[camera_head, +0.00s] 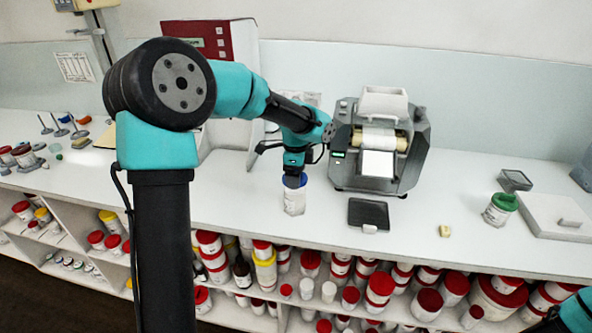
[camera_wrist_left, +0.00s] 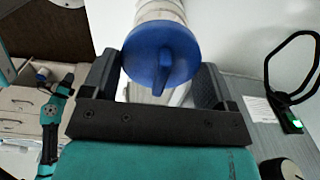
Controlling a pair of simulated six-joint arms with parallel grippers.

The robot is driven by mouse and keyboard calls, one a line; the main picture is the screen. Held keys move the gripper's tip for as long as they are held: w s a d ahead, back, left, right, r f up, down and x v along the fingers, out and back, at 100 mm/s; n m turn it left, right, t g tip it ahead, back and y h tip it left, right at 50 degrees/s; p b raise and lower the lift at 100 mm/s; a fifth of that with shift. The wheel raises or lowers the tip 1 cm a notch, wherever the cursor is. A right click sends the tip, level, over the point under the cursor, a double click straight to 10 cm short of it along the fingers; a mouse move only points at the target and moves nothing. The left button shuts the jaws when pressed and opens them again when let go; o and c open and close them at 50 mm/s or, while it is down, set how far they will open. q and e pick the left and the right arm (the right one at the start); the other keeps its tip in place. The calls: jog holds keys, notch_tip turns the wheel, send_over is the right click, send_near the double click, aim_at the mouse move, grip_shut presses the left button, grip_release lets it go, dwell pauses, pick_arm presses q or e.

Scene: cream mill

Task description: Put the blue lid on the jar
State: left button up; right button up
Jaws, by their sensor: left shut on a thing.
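The blue lid (camera_head: 295,180) is at the top of the white labelled jar (camera_head: 294,202), which stands upright on the bench near its front edge. My left gripper (camera_head: 294,168) comes down from above and is shut on the lid. In the left wrist view, the round blue lid (camera_wrist_left: 160,52) with its raised grip lies between the two dark fingers, and the pale jar (camera_wrist_left: 160,11) shows behind it. The lid looks in line with the jar and touching it; whether it is fully seated I cannot tell. My right gripper is not visible; only a teal part of my right arm shows bottom right.
A grey machine (camera_head: 412,150) stands right of the jar, with a black flat tray (camera_head: 368,214) before it. A green-lidded jar (camera_head: 499,209) and white box (camera_head: 545,214) are farther right. Shelves below hold many red-lidded jars. Bench right of the tray is mostly clear.

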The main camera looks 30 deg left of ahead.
pick_arm(q)
jog(key=shift+f, duration=1.45)
jog(key=shift+f, duration=0.6)
dwell(1.7)
jog(key=o, duration=0.8)
jog(key=shift+r, duration=2.25)
jog(key=shift+c, duration=0.5)
grip_shut()
